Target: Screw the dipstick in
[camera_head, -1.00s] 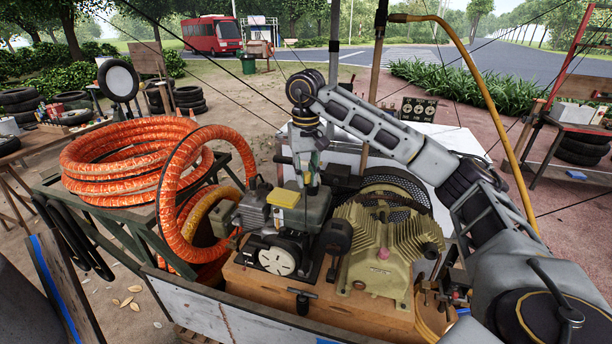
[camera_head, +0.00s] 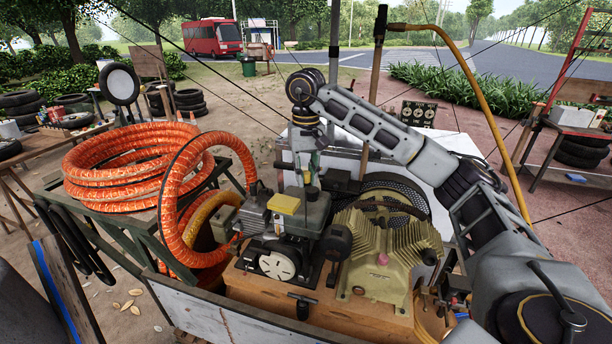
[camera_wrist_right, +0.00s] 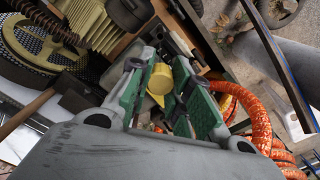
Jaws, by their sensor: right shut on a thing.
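My right gripper (camera_head: 309,178) points down over the engine (camera_head: 305,215) on the compressor cart. In the right wrist view, its green-padded fingers (camera_wrist_right: 162,84) are shut on a round yellow piece (camera_wrist_right: 160,77), which looks like the dipstick's head. In the head view, the fingers hide this piece. The dipstick's rod and its hole are hidden, so I cannot tell how deep it sits. My left gripper is not in view.
A yellow box-shaped part (camera_head: 285,204) sits on the engine left of the gripper. The beige ribbed compressor (camera_head: 385,250) stands to the right. Coiled orange hose (camera_head: 125,160) lies at the left. A T-handle (camera_head: 302,299) sticks out at the cart's front.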

